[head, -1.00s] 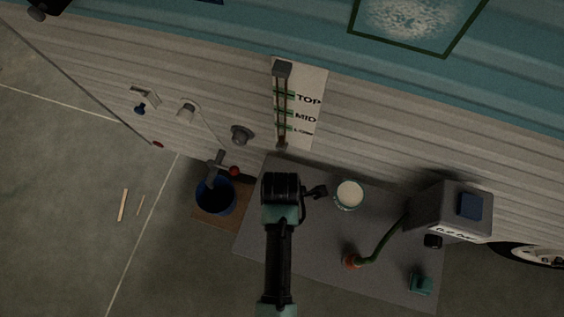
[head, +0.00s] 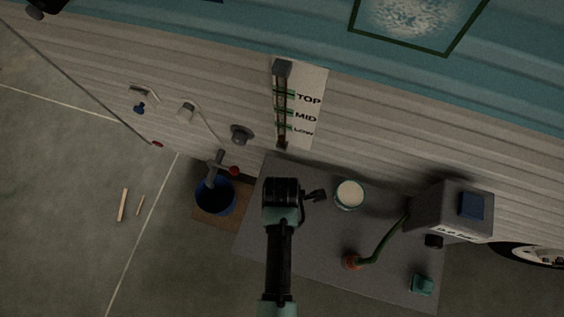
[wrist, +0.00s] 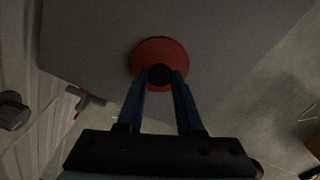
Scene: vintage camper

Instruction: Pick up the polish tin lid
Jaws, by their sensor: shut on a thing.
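The polish tin lid appears in the wrist view as a red round disc (wrist: 146,55) with a black knob at its centre. My gripper (wrist: 159,76) has its two blue fingers closed on this knob. The grey mat surface lies beyond the disc; I cannot tell how far the lid is above it. In the head view my gripper (head: 318,195) is beside an open round tin (head: 349,194) with pale contents, just left of it. The lid cannot be made out in the head view.
The grey mat (head: 300,262) also carries a grey box (head: 452,211), a green hose (head: 385,243) with an orange end and a small teal block (head: 421,285). A blue bucket (head: 215,197) stands at left. The camper wall (head: 380,125) runs behind.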

